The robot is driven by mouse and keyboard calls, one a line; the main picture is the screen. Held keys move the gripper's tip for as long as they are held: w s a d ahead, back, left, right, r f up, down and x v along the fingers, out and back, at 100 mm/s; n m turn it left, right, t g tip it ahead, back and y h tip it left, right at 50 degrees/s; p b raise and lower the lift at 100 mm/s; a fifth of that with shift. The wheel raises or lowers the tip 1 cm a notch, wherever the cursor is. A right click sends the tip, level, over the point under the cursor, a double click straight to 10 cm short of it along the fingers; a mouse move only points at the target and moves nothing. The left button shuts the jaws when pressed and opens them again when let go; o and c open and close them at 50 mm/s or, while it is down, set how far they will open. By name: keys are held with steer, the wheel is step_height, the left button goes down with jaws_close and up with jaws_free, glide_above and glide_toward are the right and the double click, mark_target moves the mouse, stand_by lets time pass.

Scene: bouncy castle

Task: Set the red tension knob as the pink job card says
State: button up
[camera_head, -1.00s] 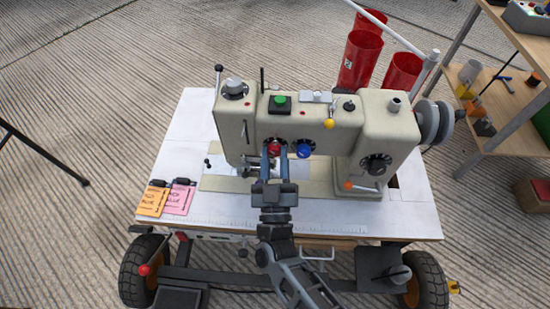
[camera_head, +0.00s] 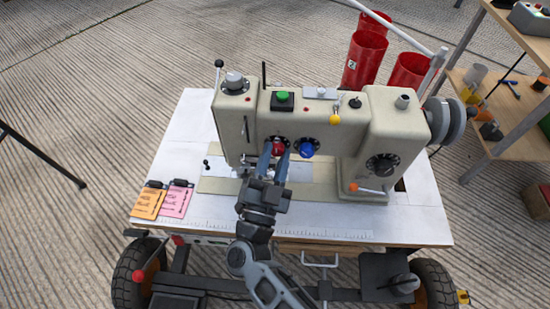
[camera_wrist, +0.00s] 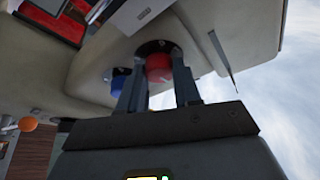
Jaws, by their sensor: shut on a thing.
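The red tension knob (camera_head: 279,148) is on the front of the beige sewing machine (camera_head: 233,125), on a black dial. My gripper (camera_head: 276,152) is shut on it, one finger on each side. In the wrist view the red knob (camera_wrist: 158,67) sits between the fingertips of my gripper (camera_wrist: 157,76); its pointer and dial marks cannot be made out.
A blue knob (camera_head: 307,149) sits close to the right of the red one; it also shows in the wrist view (camera_wrist: 120,84). The white tabletop (camera_head: 196,138) is mostly clear at left.

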steer(key=shift+m, duration=0.3)
steer(key=o, duration=1.1)
steer(key=shift+c, duration=0.2)
steer(key=v, duration=0.8)
